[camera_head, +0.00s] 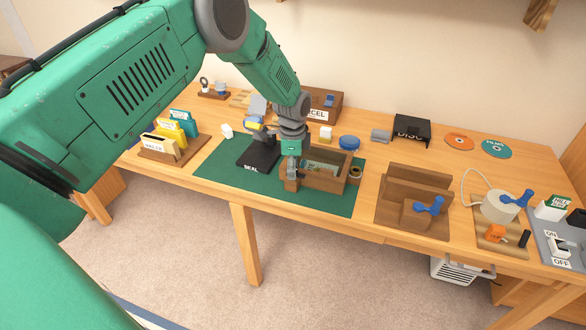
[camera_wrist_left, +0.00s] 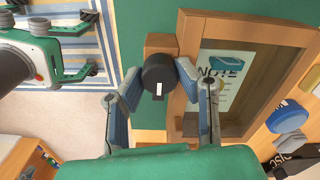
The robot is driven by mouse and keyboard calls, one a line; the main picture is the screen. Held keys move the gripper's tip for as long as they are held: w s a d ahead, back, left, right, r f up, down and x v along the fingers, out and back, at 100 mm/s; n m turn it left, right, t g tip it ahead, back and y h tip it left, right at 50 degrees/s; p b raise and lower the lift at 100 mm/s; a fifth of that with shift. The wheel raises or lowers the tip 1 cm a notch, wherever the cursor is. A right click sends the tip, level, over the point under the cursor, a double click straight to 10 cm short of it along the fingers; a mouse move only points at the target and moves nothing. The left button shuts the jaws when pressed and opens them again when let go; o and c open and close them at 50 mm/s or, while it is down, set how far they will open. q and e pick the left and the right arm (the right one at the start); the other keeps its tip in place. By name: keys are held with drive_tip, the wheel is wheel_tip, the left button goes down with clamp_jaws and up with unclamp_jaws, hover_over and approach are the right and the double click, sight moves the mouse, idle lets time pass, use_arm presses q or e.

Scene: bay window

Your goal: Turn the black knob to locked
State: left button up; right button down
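The black knob (camera_wrist_left: 158,74), with a white mark on its face, sits on a small wooden block (camera_wrist_left: 160,43) at the side of a wooden box (camera_wrist_left: 250,27). The box has a clear top with a note (camera_wrist_left: 223,78) beneath it; the box also shows in the head view (camera_head: 328,184). My left gripper (camera_wrist_left: 159,76) is open, with one finger on each side of the knob; firm contact is not clear. In the head view my left gripper (camera_head: 292,170) hides the knob. My right gripper (camera_wrist_left: 88,42) is open and empty over the floor in the wrist view.
The box stands on a green mat (camera_head: 225,176). A black stand (camera_head: 258,153) is left of it, and a tape roll (camera_head: 355,171) and blue lid (camera_head: 349,142) are right of it. A wooden holder (camera_head: 412,206) stands further right. The mat's front is clear.

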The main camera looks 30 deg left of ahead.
use_arm(q)
clamp_jaws()
drive_tip(key=shift+a+n, duration=0.1)
drive_tip(key=shift+n, duration=0.2)
drive_tip(key=n, duration=0.8)
drive_tip(key=shift+n, duration=0.4)
drive_tip(key=n, duration=0.4)
drive_tip(key=shift+n, duration=0.3)
drive_tip(key=shift+f+n, duration=0.1)
drive_tip(key=shift+n, duration=1.9)
drive_tip(key=shift+s, duration=0.1)
